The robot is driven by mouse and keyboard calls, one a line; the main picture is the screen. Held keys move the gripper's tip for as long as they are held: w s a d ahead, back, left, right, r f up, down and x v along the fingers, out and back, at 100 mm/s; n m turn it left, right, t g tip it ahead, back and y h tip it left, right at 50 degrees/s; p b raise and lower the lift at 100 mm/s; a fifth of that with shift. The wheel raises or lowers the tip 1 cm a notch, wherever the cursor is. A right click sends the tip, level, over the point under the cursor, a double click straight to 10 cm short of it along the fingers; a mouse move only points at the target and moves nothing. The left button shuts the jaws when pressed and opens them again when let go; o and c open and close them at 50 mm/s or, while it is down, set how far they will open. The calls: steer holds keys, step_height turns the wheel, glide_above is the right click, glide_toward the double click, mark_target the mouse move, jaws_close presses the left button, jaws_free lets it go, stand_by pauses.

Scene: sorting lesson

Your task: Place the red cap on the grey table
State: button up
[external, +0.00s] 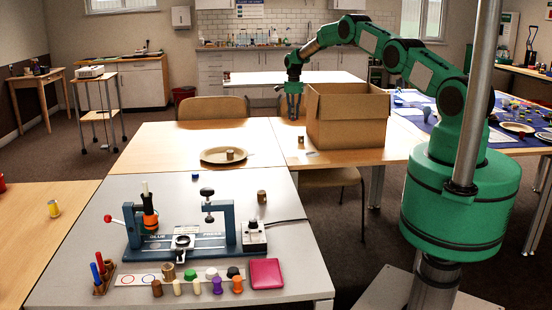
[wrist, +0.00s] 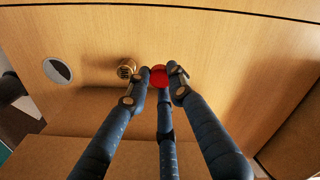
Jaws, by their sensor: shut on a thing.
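The red cap (wrist: 159,76) shows in the wrist view between the fingertips of my gripper (wrist: 160,82), above a wooden table. My gripper is shut on it. In the external view my gripper (external: 293,106) points down beside the left side of the cardboard box, and the cap cannot be made out there. The grey table (external: 130,190) stands in the foreground of the external view, well apart from my gripper and nearer the camera.
The open cardboard box (external: 345,122) stands right beside my gripper. A brown ridged cap (wrist: 127,68) lies close by. A plate (external: 212,159) holds another brown piece. The grey table bears a blue press (external: 205,242), several small pieces and a pink square (external: 266,273); its back left is clear.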

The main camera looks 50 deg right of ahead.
steer(key=s+a+n, duration=0.4)
steer(key=a+n, duration=0.1)
steer(key=a, duration=0.8)
steer(key=s+a+n, duration=0.4)
steer(key=a, duration=0.8)
steer(key=s+a+r+n, duration=0.2)
steer(key=s+a+n, duration=0.7)
steer(key=s+a, duration=0.9)
steer(key=shift+s, duration=1.05)
steer(key=shift+r, duration=0.1)
